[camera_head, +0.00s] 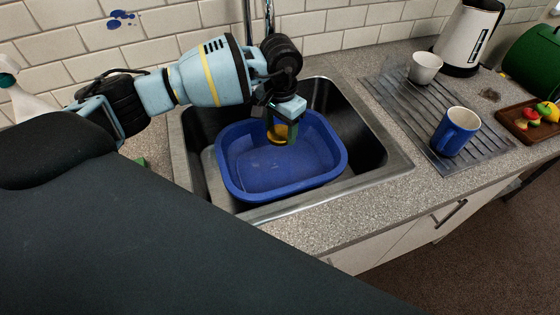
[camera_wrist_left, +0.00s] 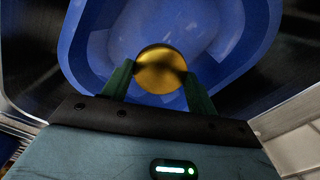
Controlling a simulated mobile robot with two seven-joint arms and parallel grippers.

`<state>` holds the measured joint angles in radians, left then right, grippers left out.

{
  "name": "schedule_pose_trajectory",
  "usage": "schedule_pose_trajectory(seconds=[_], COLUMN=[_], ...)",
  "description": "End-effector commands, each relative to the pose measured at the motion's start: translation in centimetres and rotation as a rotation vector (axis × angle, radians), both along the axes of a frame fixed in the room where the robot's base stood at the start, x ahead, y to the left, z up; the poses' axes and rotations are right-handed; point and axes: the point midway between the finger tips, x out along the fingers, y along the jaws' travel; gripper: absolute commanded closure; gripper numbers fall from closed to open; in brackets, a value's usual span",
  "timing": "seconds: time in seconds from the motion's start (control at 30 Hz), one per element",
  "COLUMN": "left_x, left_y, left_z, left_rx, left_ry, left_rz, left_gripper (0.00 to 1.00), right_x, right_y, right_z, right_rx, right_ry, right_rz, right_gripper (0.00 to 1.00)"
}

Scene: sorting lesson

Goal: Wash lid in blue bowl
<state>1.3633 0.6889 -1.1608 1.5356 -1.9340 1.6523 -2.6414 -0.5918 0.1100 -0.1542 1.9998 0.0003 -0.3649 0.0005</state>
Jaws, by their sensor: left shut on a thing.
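The blue bowl (camera_head: 270,170) is a wide rectangular basin standing in the sink. It fills much of the left wrist view (camera_wrist_left: 205,50). My left gripper (camera_head: 283,126) reaches down into the bowl near its back wall. It is shut on the lid (camera_head: 277,136), a round gold disc. In the left wrist view the lid (camera_wrist_left: 161,70) sits between the two green fingers of the gripper (camera_wrist_left: 160,82). I cannot tell whether the lid touches the bowl's bottom. My right gripper is in neither view.
The dark sink (camera_head: 365,140) surrounds the bowl. On the right, a ribbed drainer (camera_head: 400,105) holds a blue mug (camera_head: 456,131) and a white cup (camera_head: 424,68). A kettle (camera_head: 468,38) and a wooden tray (camera_head: 520,125) with toy-like fruit stand beyond. The front counter strip is clear.

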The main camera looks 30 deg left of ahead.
Motion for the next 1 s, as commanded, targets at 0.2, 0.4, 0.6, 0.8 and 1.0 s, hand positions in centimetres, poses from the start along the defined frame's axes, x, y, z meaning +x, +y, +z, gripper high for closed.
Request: schedule_pose_trajectory(seconds=[0.2, 0.4, 0.6, 0.8, 1.0], left_x=[0.0, 0.0, 0.1, 0.0, 0.0], left_y=[0.0, 0.0, 0.0, 0.0, 0.0], left_z=[0.0, 0.7, 2.4, 3.9, 4.0], left_rx=[0.0, -0.001, 0.001, 0.0, 0.0], left_ry=[0.0, -0.002, -0.005, -0.003, 0.0], left_rz=[0.0, 0.0, 0.001, 0.001, 0.0], left_gripper=[0.63, 0.63, 0.63, 0.63, 0.63], right_x=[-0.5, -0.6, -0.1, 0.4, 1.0], right_y=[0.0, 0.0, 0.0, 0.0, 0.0], right_z=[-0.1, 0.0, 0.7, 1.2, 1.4], right_rx=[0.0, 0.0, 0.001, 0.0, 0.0], right_ry=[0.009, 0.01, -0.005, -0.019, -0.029], right_rz=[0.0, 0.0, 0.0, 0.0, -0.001], right_gripper=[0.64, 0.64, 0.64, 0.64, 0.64])
